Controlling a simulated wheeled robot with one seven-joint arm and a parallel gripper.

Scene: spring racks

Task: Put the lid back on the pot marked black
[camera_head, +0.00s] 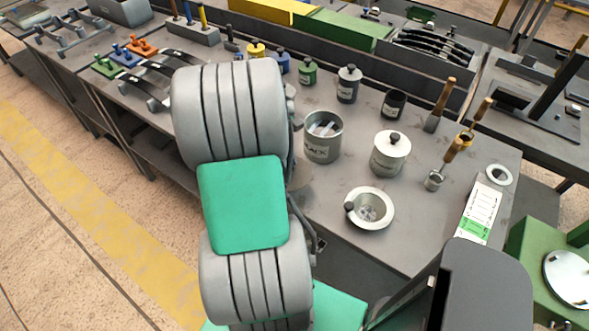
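The pot marked black (322,150) is a grey metal pot standing open on the grey bench, just right of my arm. Its label is partly legible, and light pieces show inside it. A round pale metal piece (381,221) with a dark knob at its left edge lies on the bench nearer me; it may be the loose lid, but I cannot tell which way up it is. My gripper is not recognisable in view; my large ribbed arm covers the middle left.
Small dark, green, blue and yellow-topped jars (348,90) line the back. Wooden-handled brushes (448,160) and a white-and-green card (479,213) are at right. A long green and yellow box (345,30) borders the back.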

